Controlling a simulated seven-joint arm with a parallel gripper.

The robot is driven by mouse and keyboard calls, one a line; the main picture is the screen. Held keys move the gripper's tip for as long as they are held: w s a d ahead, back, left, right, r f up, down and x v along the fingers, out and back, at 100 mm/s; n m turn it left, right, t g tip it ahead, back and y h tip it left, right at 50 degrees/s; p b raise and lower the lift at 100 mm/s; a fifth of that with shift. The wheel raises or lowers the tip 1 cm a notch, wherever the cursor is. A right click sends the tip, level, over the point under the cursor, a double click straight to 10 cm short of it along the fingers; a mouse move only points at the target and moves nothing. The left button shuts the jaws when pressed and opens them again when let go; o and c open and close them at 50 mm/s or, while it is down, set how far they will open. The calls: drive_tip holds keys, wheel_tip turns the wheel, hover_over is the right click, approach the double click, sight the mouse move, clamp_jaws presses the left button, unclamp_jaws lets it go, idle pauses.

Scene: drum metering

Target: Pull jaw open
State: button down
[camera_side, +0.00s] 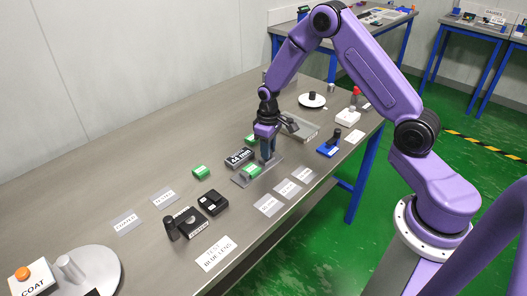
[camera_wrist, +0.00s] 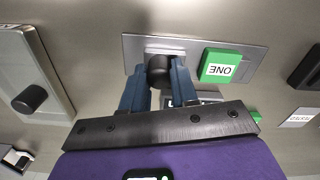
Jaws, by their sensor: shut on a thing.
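A flat grey plate fixture (camera_side: 275,163) lies near the front edge of the bench. It carries a green block (camera_side: 251,169), labelled ONE in the wrist view (camera_wrist: 221,66). A dark round knob (camera_wrist: 159,72) stands at the other end of the plate (camera_wrist: 252,60), beside a pale strip. My gripper (camera_side: 267,158) points down over that end, its blue fingers shut on the knob. A gap separates the knob from the green block. The fingers hide the knob in the side view. I cannot tell how far the jaw stands open.
A dark block marked 44 mm (camera_side: 239,158) sits just behind the plate, with green blocks (camera_side: 200,171) nearby. A shallow tray (camera_side: 303,131) with a black knob (camera_wrist: 30,98) is close by. White labels (camera_side: 267,205) lie in front. A blue item (camera_side: 328,149) stands to the right.

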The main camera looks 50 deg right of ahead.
drive_tip(key=shift+d, duration=0.65)
drive_tip(key=c, duration=0.9)
unclamp_jaws()
drive_tip(key=shift+o, duration=0.2)
drive_tip(key=shift+r, duration=0.1)
drive_tip(key=shift+r, duration=0.25)
wheel_tip(320, 180, up, 17)
drive_tip(key=shift+a+f, duration=0.1)
